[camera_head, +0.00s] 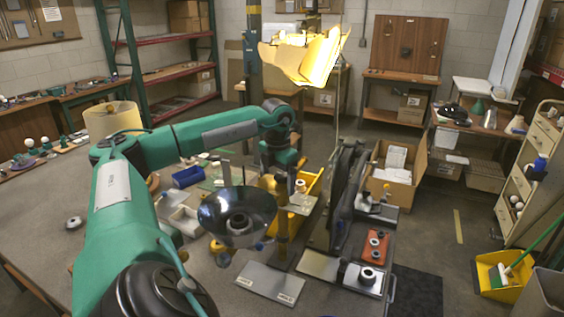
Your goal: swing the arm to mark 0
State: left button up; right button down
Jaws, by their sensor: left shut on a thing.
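My left arm comes in from the left, and its gripper (284,182) points down over the work table. It is shut on a part that I cannot clearly make out, close to a brownish-yellow upright post (282,222). A dark, shiny bowl-shaped lamp shade (237,215) with a round fitting in its middle shows just left of the post. A bright yellow shade-like piece (303,55) is high up behind the wrist, near a thin upright rod (341,100). No mark 0 can be read. My right gripper is not in view.
A yellow tray (312,186) lies behind the post. A dark upright fixture (346,192) stands to the right, with a red plate (376,247) near it. A grey plate (270,284) lies in front. A cardboard box (397,172) stands beyond.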

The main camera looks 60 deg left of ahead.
pick_arm(q)
jog(key=shift+d+f, duration=0.1)
jog(key=o, duration=1.2)
notch_tip(320, 180, up, 9)
jog(key=shift+f+b, duration=0.1)
jog(key=shift+b, duration=0.25)
notch_tip(320, 180, up, 5)
jog(key=p, duration=0.3)
